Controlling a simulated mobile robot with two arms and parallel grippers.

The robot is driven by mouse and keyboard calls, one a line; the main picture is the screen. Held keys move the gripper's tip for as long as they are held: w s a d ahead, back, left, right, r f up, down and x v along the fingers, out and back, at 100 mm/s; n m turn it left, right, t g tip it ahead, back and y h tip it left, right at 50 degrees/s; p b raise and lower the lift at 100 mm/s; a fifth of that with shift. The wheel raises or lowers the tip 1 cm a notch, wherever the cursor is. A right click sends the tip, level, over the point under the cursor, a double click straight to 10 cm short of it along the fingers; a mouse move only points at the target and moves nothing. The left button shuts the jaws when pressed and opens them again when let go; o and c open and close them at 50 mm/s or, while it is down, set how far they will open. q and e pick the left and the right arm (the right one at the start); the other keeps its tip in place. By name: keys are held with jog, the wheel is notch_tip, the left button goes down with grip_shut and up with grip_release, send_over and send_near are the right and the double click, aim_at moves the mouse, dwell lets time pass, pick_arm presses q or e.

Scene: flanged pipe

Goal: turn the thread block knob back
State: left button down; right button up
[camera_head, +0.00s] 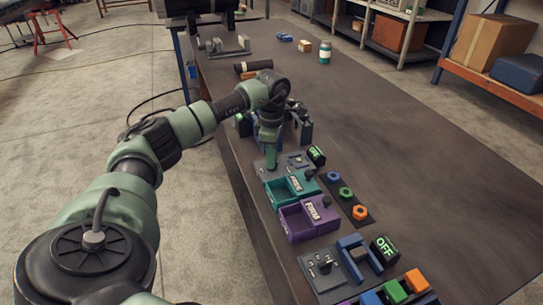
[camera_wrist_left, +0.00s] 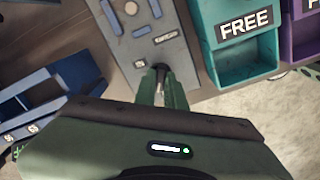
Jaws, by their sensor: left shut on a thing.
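The thread block is a grey plate (camera_head: 298,163) on the table, just beyond the teal bin. In the left wrist view the plate (camera_wrist_left: 170,48) carries blue parts and small labels. My left gripper (camera_head: 271,164) reaches down onto the plate's near-left part. In the left wrist view its green fingers (camera_wrist_left: 161,84) are shut on a small black knob (camera_wrist_left: 159,69) at the plate's edge. The fingers hide most of the knob, and its angle cannot be told. My right gripper is in neither view.
A teal bin marked FREE (camera_head: 291,187) and a purple bin (camera_head: 310,217) stand beside the plate. A black OFF block (camera_head: 316,155) is at its right. Coloured nuts (camera_head: 346,193) lie on a dark strip. The table's right side is clear (camera_head: 420,160).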

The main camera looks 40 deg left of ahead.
pick_arm(q)
jog(key=n+p, duration=0.1)
jog(key=n, duration=0.5)
jog(key=shift+n, duration=0.3)
dwell(0.4)
jog(key=c, duration=1.5)
grip_release()
notch_tip(320, 180, up, 8)
jog(key=shift+f+b, duration=0.1)
jog(key=shift+b, duration=0.3)
